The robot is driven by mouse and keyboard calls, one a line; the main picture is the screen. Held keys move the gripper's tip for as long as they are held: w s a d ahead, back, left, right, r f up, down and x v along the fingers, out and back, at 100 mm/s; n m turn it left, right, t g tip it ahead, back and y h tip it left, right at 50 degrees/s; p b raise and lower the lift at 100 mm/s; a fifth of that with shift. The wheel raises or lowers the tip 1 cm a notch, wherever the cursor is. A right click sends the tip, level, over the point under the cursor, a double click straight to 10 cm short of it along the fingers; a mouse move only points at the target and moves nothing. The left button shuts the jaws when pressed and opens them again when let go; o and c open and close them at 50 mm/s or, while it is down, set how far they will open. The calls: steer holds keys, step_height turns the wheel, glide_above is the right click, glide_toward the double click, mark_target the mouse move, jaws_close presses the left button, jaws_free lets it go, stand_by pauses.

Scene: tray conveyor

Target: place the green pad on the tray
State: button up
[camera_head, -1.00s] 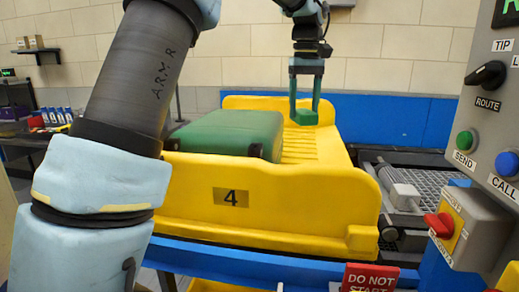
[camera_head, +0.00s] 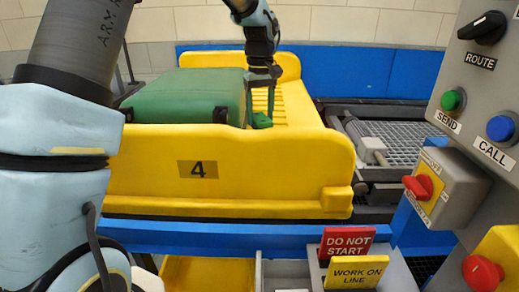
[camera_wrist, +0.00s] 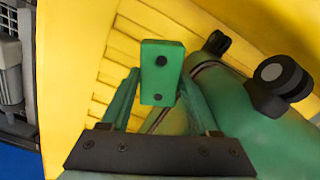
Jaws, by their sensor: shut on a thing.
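The green pad (camera_wrist: 162,72), a small block with two dark dots on its face, is between the green fingers of my gripper (camera_wrist: 160,82) in the wrist view. My gripper is shut on it. In the head view the pad (camera_head: 261,121) is low over the ribbed floor of the yellow tray (camera_head: 285,165), just right of the green suitcase. The tray bears a label "4". I cannot tell whether the pad touches the tray floor; the tray's near wall is just in front of it.
The green suitcase (camera_head: 185,95) with dark wheels fills the tray's left part, close beside my gripper. Ribbed tray floor is free to the right. A grey control panel (camera_head: 490,90) with buttons stands at right. A red "DO NOT START" sign (camera_head: 346,243) stands in front.

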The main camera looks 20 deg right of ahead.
step_height(320, 180, down, 13)
steer(key=shift+r+p, duration=0.1)
steer(key=shift+p, duration=0.95)
steer(key=o, duration=1.4)
steer(key=shift+o, duration=0.2)
step_height(320, 180, up, 12)
steer(key=b, duration=0.3)
